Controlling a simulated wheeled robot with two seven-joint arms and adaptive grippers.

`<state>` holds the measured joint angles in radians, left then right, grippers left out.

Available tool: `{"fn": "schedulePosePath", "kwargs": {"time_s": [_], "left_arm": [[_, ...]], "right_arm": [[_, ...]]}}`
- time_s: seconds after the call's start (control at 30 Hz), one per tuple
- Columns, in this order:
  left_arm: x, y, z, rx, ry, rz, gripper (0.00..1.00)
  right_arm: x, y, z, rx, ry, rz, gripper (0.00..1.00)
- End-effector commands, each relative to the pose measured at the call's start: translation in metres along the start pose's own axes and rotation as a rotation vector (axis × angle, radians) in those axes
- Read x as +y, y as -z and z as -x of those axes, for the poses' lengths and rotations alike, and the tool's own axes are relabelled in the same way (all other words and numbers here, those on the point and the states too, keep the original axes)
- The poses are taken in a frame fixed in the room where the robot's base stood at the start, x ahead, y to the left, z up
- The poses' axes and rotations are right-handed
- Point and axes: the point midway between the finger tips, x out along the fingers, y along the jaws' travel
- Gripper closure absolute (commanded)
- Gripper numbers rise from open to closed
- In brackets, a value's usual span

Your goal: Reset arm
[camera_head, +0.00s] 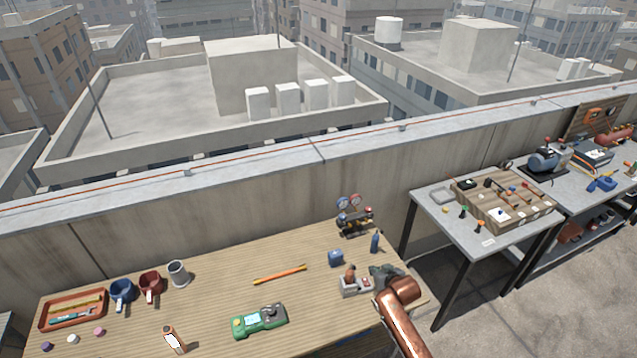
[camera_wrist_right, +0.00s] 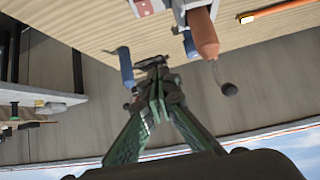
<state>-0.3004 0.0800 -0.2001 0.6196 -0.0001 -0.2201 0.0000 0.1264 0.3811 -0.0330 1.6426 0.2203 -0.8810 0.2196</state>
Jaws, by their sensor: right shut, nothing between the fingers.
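My right gripper (camera_head: 384,271) is at the end of a copper-coloured arm, over the right end of the wooden table (camera_head: 215,310). In the right wrist view its green fingers (camera_wrist_right: 158,68) come together at their dark tips, with nothing between them. A small grey holder (camera_head: 349,290) with a brown-topped item stands just left of the gripper. A brown rounded piece with a dark ball end (camera_wrist_right: 204,38) shows beside the fingers in the wrist view. My left gripper is not in view.
Around the gripper are a blue block (camera_head: 336,258), a blue upright item (camera_head: 375,243) and a gauge set (camera_head: 353,218). A green meter (camera_head: 259,321), mugs (camera_head: 151,287) and a red tray (camera_head: 46,322) lie further left. A concrete parapet (camera_head: 240,215) runs behind; another table (camera_head: 440,217) stands right.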

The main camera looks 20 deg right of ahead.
Motion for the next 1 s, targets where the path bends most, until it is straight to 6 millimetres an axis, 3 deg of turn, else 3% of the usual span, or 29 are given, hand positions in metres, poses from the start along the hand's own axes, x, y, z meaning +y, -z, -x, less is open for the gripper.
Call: {"fn": "schedulePosePath", "kwargs": {"time_s": [0.13,0.27,0.43,0.6,0.8,1.0], "left_arm": [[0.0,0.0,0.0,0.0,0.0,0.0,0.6],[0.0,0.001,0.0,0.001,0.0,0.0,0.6],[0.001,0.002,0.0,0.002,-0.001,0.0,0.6],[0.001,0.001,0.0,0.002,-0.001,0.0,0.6],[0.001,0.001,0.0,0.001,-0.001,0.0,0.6],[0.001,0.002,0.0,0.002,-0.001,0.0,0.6]], "right_arm": [[-0.003,-0.009,0.004,-0.013,0.002,0.005,1.0],[-0.017,-0.054,0.026,-0.081,0.006,0.031,1.0],[-0.042,-0.144,0.096,-0.235,0.007,0.083,1.0],[-0.054,-0.199,0.164,-0.351,0.0,0.11,1.0],[-0.058,-0.235,0.222,-0.439,-0.01,0.117,1.0],[-0.06,-0.256,0.266,-0.501,-0.017,0.117,1.0]]}}
